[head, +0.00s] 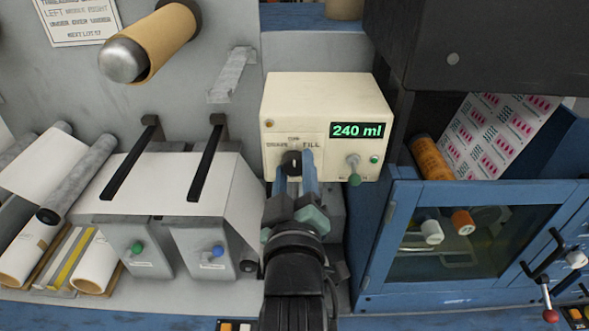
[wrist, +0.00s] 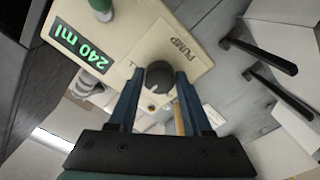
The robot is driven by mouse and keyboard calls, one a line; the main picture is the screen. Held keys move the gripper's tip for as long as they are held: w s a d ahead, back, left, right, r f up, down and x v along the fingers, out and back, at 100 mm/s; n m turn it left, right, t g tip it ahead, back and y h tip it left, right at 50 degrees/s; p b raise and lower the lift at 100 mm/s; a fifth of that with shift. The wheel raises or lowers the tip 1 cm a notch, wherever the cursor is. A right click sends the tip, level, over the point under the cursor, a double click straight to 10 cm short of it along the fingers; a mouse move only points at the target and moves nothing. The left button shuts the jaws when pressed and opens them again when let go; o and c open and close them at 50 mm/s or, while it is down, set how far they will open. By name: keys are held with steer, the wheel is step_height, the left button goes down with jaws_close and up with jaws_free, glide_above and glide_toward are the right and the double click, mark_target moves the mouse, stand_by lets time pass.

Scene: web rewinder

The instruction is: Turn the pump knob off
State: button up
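The pump knob (head: 292,160) is a round black knob on the front of a cream box (head: 310,95). The labels "FILL" and "DRAIN" lie at either side of it, and a green display (head: 357,130) reads 240 ml. My gripper (head: 295,167) is at the box front with one finger on each side of the knob. In the wrist view, the knob (wrist: 159,77) sits between the tips of my gripper (wrist: 160,78), with a small light mark near its lower edge. I cannot tell whether the fingers press on it.
A small valve with a green end (head: 354,179) sticks out of the box front to the right of the knob. Two black bars (head: 207,160) lie over white web at the left. A blue cabinet with a window (head: 470,245) stands at the right.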

steer(key=o, duration=0.3)
steer(key=shift+o, duration=0.2)
steer(key=shift+s+f+b, duration=0.15)
steer(key=shift+s+b, duration=0.2)
steer(key=shift+s, duration=0.25)
steer(key=s+p, duration=0.3)
steer(key=s, duration=0.8)
steer(key=shift+s, duration=0.4)
